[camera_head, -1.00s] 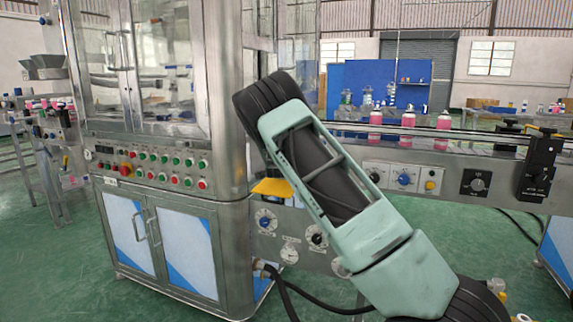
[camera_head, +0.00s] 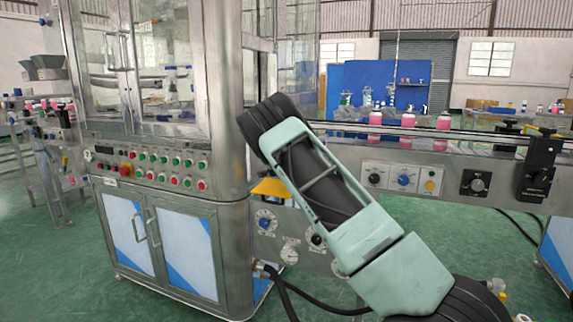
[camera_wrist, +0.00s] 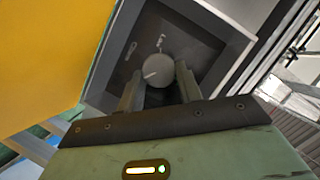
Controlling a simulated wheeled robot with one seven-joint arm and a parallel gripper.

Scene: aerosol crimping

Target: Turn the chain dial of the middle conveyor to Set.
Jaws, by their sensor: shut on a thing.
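The chain dial is a round grey knob (camera_wrist: 158,69) with a pale pointer mark, on a dark square plate (camera_wrist: 125,57) in the wrist view. The pointer mark slants toward the lower left of the picture. In the head view my arm hides the gripper and this dial. A similar dial (camera_head: 475,183) on a black plate shows farther right on the conveyor panel, apart from my arm.
A yellow part (camera_wrist: 45,60) lies close at the left of my gripper. Blue and yellow buttons (camera_head: 403,180) sit on the conveyor front, right of my arm. Bottles with pink liquid (camera_head: 408,137) stand on the conveyor. A steel cabinet machine (camera_head: 150,165) is at the left.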

